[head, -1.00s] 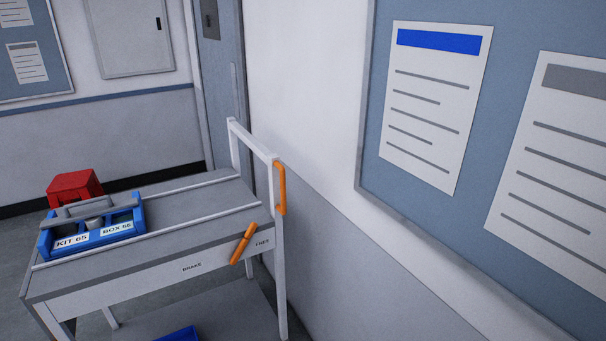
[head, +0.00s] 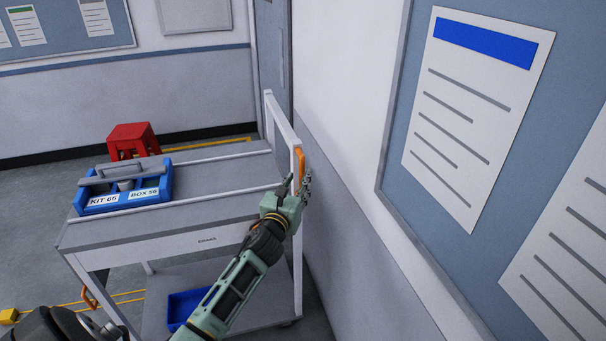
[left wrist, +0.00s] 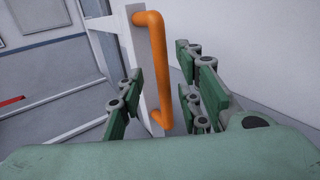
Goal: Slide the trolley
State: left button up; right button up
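The trolley is a grey and white cart whose top deck (head: 215,190) and white end frame (head: 283,122) stand close along the wall at the right. An orange handle (head: 300,168) is fixed upright on the end frame; in the left wrist view the orange handle (left wrist: 158,70) stands between the fingers. My left gripper (head: 297,184) is open at the handle, with its fingers on either side and gaps visible. The orange brake lever seen before is hidden behind my arm; only the BRAKE label (head: 207,240) shows. My right gripper is not in view.
A blue tote (head: 125,195) labelled KIT 65 and BOX 56 sits on the deck. A blue bin (head: 185,305) is on the lower shelf. A red stool (head: 133,140) stands behind the trolley. The wall with a notice board (head: 395,130) is close on the right.

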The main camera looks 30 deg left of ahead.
aim_at(301, 178)
pick_arm(q)
jog(key=shift+x, duration=1.85)
jog(key=shift+d, duration=0.15)
jog(key=shift+c, duration=0.5)
grip_shut()
